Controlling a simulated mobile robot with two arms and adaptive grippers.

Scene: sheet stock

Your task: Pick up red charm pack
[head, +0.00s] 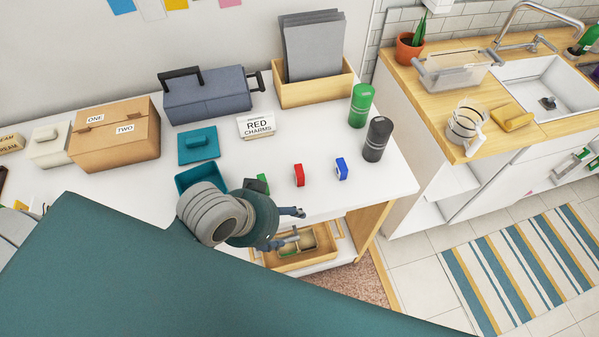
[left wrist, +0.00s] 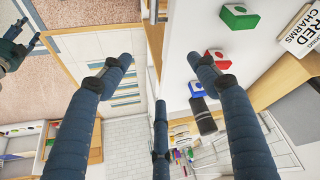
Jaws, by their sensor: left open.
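The red charm pack (head: 299,175) stands on the white table near its front edge, between a green pack (head: 263,183) and a blue pack (head: 341,169). My left gripper (head: 285,228) is open and empty at the table's front edge, apart from the red pack. In the left wrist view the red pack (left wrist: 217,60) shows just beyond the tip of the right-hand finger. The green pack (left wrist: 240,16) and blue pack (left wrist: 197,89) lie on either side of it. Part of another gripper, apparently my right (left wrist: 28,38), shows at the left edge of the wrist view.
A "RED CHARMS" sign (head: 256,125) stands behind the packs. A teal box (head: 201,177) and its lid (head: 198,146) lie to the left. Green (head: 361,106) and dark (head: 377,139) cylinders stand to the right. An open wooden drawer (head: 300,250) is below the front edge.

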